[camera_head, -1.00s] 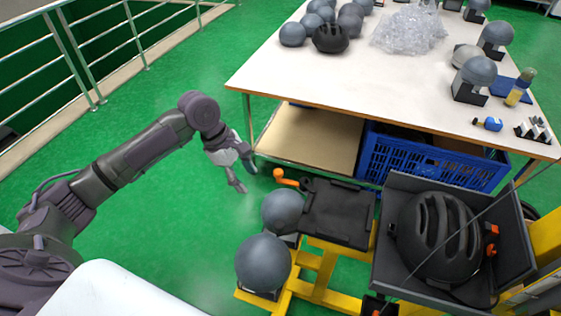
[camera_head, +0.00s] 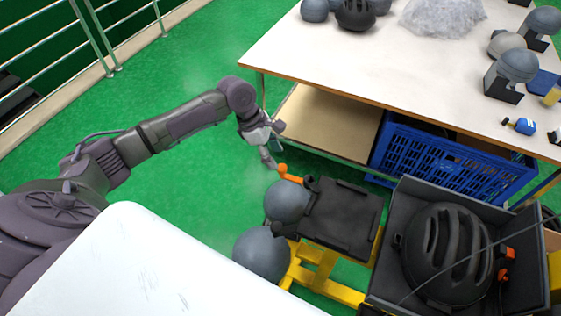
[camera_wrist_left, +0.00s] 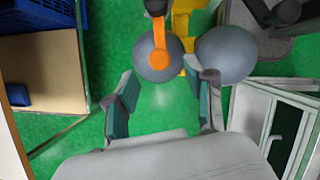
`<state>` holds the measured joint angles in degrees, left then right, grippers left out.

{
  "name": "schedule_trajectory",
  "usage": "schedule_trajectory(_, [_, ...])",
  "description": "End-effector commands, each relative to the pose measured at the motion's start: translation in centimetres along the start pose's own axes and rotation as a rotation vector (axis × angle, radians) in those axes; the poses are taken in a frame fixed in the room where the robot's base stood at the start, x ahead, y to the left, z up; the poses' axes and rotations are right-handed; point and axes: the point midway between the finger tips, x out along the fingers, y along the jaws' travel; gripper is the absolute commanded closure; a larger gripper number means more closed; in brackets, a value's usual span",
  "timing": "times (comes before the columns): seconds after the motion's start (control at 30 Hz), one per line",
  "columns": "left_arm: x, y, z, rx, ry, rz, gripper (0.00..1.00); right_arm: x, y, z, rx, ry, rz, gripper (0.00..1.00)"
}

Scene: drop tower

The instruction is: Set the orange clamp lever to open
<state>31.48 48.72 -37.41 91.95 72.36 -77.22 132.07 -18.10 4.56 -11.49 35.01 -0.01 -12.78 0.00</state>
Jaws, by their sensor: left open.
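The orange clamp lever (camera_head: 290,172) sticks out to the left from the black plate (camera_head: 342,217) on the yellow stand in the head view. In the left wrist view the orange lever (camera_wrist_left: 161,56) hangs down from a dark pivot at the top, over a grey ball. My left gripper (camera_head: 272,150) is just beyond the lever's tip, apart from it. In the left wrist view its two fingers (camera_wrist_left: 163,102) are open and empty, with the lever ahead of the gap between them. My right gripper is in neither view.
Two grey balls (camera_head: 262,254) sit by the yellow frame (camera_head: 322,280). A black helmet (camera_head: 447,255) lies in a dark tray at right. The white-topped table (camera_head: 380,75) with a blue crate (camera_head: 450,165) below stands behind. Green floor is free at left.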

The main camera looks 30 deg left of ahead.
Motion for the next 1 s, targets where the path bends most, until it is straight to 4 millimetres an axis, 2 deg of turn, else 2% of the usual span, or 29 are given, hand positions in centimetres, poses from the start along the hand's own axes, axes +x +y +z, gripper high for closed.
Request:
schedule_trajectory(0.1, [2.1,0.0,0.1,0.000,-0.001,-0.002,0.46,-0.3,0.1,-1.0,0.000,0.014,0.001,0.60])
schedule_trajectory(0.3, [4.3,0.0,0.0,-0.001,0.000,0.000,0.46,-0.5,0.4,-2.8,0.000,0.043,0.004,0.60])
schedule_trajectory(0.67, [4.9,0.0,0.0,0.001,0.000,0.001,0.46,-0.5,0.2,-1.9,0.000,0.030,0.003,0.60])
schedule_trajectory(1.0, [4.9,0.0,0.0,0.001,0.000,0.001,1.00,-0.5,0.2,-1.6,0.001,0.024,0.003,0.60])
